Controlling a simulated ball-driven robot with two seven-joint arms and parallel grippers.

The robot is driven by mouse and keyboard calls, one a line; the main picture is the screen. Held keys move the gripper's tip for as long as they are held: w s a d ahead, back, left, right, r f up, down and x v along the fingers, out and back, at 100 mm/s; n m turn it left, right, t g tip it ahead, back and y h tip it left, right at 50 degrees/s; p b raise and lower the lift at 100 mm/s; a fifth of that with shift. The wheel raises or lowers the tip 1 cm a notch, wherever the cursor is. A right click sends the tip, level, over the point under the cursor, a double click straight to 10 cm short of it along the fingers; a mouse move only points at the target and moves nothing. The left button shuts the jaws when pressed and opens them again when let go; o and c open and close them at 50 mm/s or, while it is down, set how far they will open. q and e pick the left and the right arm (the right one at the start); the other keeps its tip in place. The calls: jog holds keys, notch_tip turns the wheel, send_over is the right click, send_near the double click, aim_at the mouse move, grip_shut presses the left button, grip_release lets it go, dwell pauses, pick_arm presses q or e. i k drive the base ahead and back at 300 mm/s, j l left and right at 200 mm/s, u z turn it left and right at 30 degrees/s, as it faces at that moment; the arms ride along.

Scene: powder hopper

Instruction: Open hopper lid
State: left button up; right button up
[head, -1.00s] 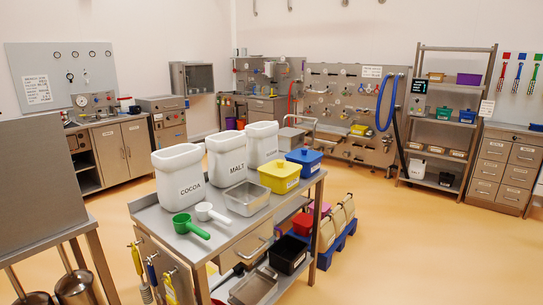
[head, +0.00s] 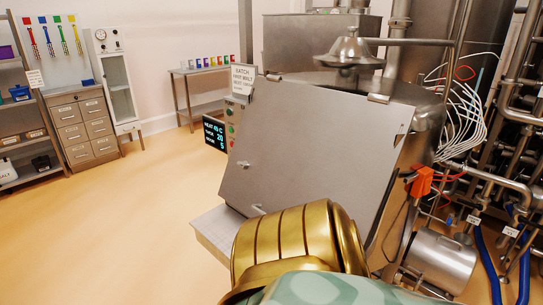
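A large flat grey metal panel (head: 310,145), which looks like the hopper lid, slopes across the front of a steel machine (head: 425,125). It has clips along its top edge and two small pale fittings at its left side. I cannot tell whether it is fully closed. A gold and pale green part of my own body (head: 300,245) fills the bottom middle and hides the panel's lower part. Neither of my grippers is in view.
A sign (head: 243,80) and a lit control display (head: 214,134) are at the panel's left. Pipes, white cables and an orange fitting (head: 421,182) crowd the right. A metal drum (head: 440,260) lies low right. The floor (head: 120,225) at left is clear.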

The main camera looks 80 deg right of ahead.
aim_at(301, 144)
jog(key=z, duration=2.8)
